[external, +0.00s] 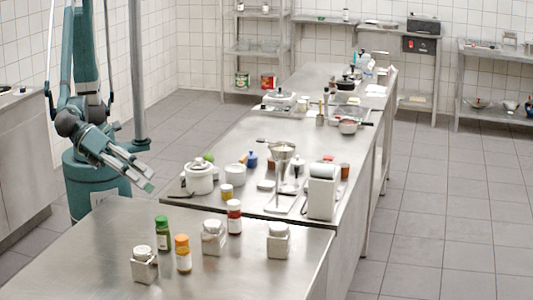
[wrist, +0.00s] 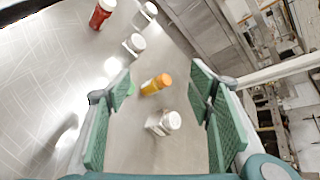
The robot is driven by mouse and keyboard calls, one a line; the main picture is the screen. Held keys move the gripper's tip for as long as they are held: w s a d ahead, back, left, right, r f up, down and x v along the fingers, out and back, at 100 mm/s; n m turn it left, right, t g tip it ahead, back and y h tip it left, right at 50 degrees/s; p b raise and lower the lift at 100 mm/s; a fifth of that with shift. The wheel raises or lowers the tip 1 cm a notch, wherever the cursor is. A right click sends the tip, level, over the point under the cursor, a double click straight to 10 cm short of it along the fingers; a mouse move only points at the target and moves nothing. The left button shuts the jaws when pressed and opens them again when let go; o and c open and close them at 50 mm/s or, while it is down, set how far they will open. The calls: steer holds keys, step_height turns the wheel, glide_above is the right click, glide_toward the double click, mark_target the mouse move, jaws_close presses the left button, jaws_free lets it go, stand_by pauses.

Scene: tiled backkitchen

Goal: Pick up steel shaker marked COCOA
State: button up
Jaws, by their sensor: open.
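Three similar grey shakers with pale lids stand on the near steel table, and their labels are too small to read, so I cannot tell which is marked COCOA. One shaker (external: 144,266) is at the front left and shows in the wrist view (wrist: 160,124). Another shaker (external: 213,239) is in the middle, also in the wrist view (wrist: 134,45). The third shaker (external: 278,242) is at the right, also in the wrist view (wrist: 145,15). My gripper (external: 148,179) is open and empty above the table's far left side; it also frames the wrist view (wrist: 160,95).
An orange-capped jar (external: 183,255) and a green jar (external: 162,234) stand close to the front-left shaker. A red jar with a white cap (external: 234,217) stands behind the middle shaker. A second counter (external: 222,148) holds a white pot (external: 199,180) and several utensils.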

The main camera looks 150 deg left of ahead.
steer(key=w+d+f+m+t+y+b, duration=0.2)
steer(key=w+d+f+m+b, duration=0.15)
steer(key=w+f, duration=0.3)
steer(key=m+t+y+b, duration=0.2)
steer(key=m, duration=0.3)
glide_toward(153, 261)
steer(key=shift+s+a+r, duration=0.15)
steer(key=shift+r, duration=0.2)
steer(key=shift+s+a+r, duration=0.15)
steer(key=shift+r, duration=0.2)
steer(key=shift+d+f+m, duration=0.4)
steer(key=shift+f+m, duration=0.05)
steer(key=shift+m, duration=0.1)
steer(key=shift+w, duration=0.1)
steer(key=shift+x, duration=1.3)
steer(key=shift+b+x, duration=0.75)
steer(key=shift+x, duration=1.8)
steer(key=shift+w+d+f, duration=0.1)
steer(key=shift+f, duration=0.05)
steer(key=c, duration=1)
